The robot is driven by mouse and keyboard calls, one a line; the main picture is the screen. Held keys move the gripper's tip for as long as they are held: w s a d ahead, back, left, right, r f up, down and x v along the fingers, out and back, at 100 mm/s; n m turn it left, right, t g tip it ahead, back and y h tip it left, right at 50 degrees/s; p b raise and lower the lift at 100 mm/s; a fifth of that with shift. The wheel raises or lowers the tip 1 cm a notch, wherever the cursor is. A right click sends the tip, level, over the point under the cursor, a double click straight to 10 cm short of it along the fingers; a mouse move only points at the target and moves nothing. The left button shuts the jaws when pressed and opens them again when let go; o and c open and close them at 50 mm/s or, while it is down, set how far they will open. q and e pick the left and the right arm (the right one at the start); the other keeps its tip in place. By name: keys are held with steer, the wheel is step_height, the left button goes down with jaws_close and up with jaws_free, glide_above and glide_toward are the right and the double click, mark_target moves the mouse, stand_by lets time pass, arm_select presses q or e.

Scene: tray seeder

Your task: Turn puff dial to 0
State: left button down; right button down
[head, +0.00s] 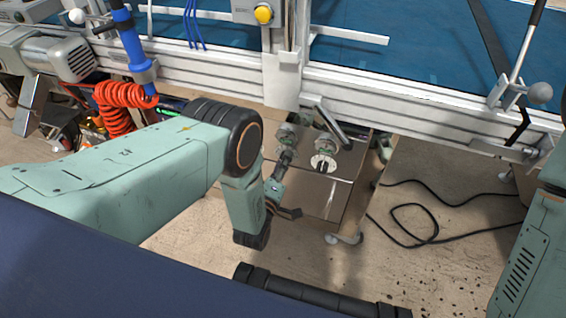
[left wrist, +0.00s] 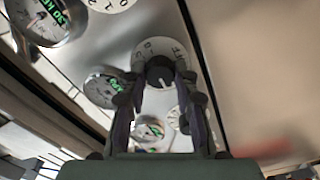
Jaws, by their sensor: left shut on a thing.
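The puff dial is a black knob (left wrist: 160,72) on a round white plate (left wrist: 151,50) with dark lettering in the left wrist view. A short pale mark shows on the knob's lower part; which number it points to I cannot tell. My left gripper (left wrist: 164,80) has one finger on each side of the knob and is shut on it. In the head view the left gripper (head: 287,157) reaches the dials on the metal panel (head: 318,196) under the white rail. My right gripper is not in view.
Another white dial (head: 325,163) sits right of my gripper. The left wrist view shows gauges close by, including one at top left (left wrist: 45,20) and one left of the fingers (left wrist: 104,88). A silver handle (head: 331,124) is above. A black cable (head: 425,239) lies on the floor.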

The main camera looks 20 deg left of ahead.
arm_select(q)
steer(key=c, duration=1)
jaws_free()
steer(key=s, duration=1.2)
steer(key=shift+a, duration=0.2)
steer(key=s+a+m+g+p, duration=0.5)
steer(key=s+a+m+g, duration=0.15)
steer(key=s+g, duration=0.3)
steer(key=s+r+m+g+p, duration=0.1)
steer(key=s+r+m+g, duration=0.1)
steer(key=s, duration=0.3)
steer(key=s+r+m+g, duration=0.1)
steer(key=s+r+g, duration=0.1)
steer(key=s, duration=0.4)
steer(key=s+r+m+g+p, duration=0.1)
steer(key=s+r+m+g, duration=0.1)
steer(key=s+r+g, duration=0.1)
steer(key=shift+s+d+m+g+y+p, duration=0.2)
steer(key=shift+s+g, duration=0.2)
steer(key=shift+s, duration=0.3)
steer(key=shift+s+d+m+g+y+p, duration=0.15)
steer(key=shift+s+g, duration=0.2)
steer(key=shift+s, duration=0.35)
